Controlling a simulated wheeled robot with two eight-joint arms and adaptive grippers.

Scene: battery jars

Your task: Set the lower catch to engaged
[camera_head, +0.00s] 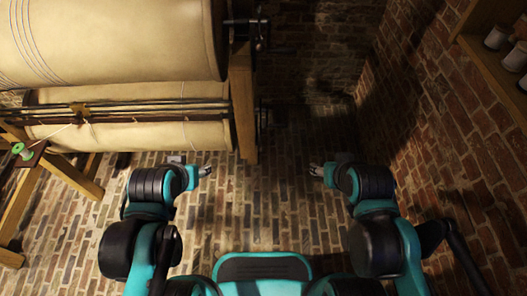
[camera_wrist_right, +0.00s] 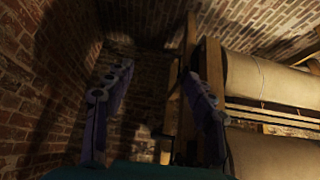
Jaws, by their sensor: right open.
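Two large cream rollers, the upper one (camera_head: 120,40) and the lower one (camera_head: 150,135), sit in a wooden frame at the left of the head view. Dark metal fittings (camera_head: 258,38) are at the right end of the upper roller. Beside the lower roller's end, by the wooden post (camera_head: 243,105), it is dark, and I cannot make out the lower catch or its position. My right gripper (camera_head: 316,170) is in free air right of the post; in the wrist view its two fingers (camera_wrist_right: 155,82) are apart with nothing between them. My left gripper (camera_head: 206,171) is below the lower roller, touching nothing visible; its fingers are too small to judge.
Rods run along the front of the rollers. A green spool (camera_head: 20,148) sits on a wooden stand at far left. A brick wall (camera_head: 450,110) and a shelf with white jars (camera_head: 497,36) are at right. The brick floor (camera_head: 265,195) between my arms is clear.

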